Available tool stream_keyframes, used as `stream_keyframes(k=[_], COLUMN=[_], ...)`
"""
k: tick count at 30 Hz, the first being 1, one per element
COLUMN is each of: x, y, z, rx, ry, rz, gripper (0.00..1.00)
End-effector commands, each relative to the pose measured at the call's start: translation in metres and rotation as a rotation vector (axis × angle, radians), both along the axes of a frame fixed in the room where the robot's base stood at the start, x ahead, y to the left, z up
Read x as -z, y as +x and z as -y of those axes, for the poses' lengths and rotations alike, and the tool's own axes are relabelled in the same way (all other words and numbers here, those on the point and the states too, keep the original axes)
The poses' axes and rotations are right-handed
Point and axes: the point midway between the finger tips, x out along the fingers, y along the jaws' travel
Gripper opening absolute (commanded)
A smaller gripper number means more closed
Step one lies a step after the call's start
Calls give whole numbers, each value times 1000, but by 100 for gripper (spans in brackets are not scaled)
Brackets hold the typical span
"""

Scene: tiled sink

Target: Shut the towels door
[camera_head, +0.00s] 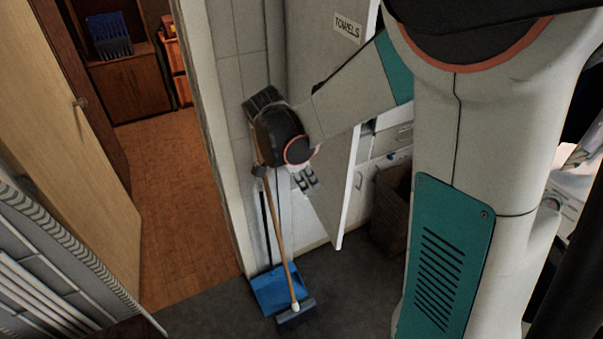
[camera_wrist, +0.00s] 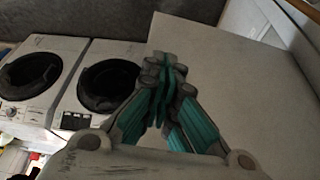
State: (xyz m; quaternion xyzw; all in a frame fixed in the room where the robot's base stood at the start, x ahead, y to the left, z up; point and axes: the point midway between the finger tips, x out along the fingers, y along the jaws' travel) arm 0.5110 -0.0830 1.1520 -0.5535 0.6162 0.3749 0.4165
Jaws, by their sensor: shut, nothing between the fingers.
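The towels door (camera_head: 335,190) is a tall white panel with a "TOWELS" label (camera_head: 347,27) near its top. It stands open, with its free edge out over the dark floor and the cupboard side showing behind it. My gripper (camera_head: 303,180) is shut and empty, in front of the labelled face at the door's left. My arm hides the middle of the door. In the wrist view my gripper (camera_wrist: 163,75) has its fingers together, against a large pale panel (camera_wrist: 235,80) that looks like the door. I cannot tell whether they touch.
A broom (camera_head: 278,225) and blue dustpan (camera_head: 270,287) stand by the tiled wall below my gripper. A brown basket (camera_head: 391,210) is behind the door. Two white machines with round dark doors (camera_wrist: 108,85) show in the wrist view. An open doorway lies left.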

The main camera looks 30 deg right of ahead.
Motion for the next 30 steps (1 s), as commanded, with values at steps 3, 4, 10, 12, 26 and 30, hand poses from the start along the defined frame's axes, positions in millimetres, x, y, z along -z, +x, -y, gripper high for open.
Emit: stream_keyframes(k=[3,4,10,12,26,30], x=[25,30,49,49,48,48], y=[-1,-1,-4,-5,-6,-6], z=[10,12,33,42,59,59], rx=[3,2,3,4,-2,-1], ry=[0,0,0,0,1,1], rz=[1,1,1,1,2,1], gripper=[0,0,0,0,0,0])
